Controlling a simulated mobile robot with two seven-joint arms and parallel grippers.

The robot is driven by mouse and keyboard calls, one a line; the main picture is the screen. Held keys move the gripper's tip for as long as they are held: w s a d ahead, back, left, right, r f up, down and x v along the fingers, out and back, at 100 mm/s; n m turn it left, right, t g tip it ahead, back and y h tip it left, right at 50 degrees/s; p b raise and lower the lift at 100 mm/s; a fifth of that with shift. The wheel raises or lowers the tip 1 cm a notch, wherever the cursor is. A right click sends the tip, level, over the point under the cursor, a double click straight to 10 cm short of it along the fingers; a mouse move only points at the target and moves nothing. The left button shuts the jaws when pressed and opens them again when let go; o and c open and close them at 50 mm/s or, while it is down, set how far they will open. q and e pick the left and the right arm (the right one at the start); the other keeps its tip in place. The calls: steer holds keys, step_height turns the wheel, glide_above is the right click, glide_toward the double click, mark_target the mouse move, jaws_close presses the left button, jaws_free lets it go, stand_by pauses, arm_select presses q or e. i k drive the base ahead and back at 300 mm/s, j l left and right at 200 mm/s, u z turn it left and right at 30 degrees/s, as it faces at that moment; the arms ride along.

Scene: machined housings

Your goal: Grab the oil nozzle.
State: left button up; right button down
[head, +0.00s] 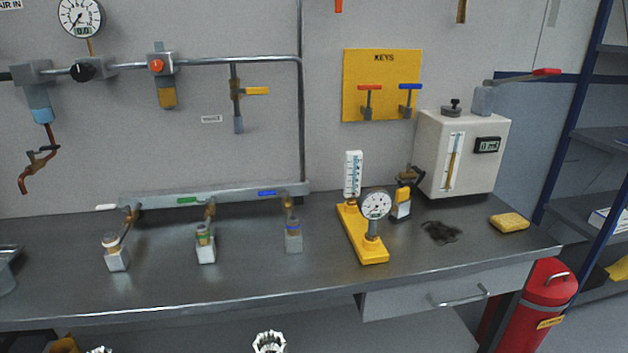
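What looks like the oil nozzle (403,195) is a small yellow and dark piece. It sits at the left foot of the white tank (433,150), upright on the bench; its lower part looks pale. A dark, brownish fitting on the tank's side is close above it. I cannot tell how it is held there. Whether either is open or shut cannot be seen.
A yellow stand with a dial gauge (376,205) stands just left of the nozzle. A dark smudge (441,232) and a yellow sponge (509,222) lie to the right. Several small fittings stand on the left of the bench (250,272).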

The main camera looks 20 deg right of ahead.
mark_target(399, 210)
steer(key=l+u, duration=0.1)
steer(key=u, duration=0.4)
steer(key=l+u, duration=0.35)
steer(key=k+l+u, duration=0.15)
steer(key=l+u, duration=0.25)
steer(key=k+l, duration=0.1)
steer(key=l, duration=0.2)
steer(key=k+l+u, duration=0.15)
steer(key=l, duration=0.45)
steer(key=k+u, duration=0.05)
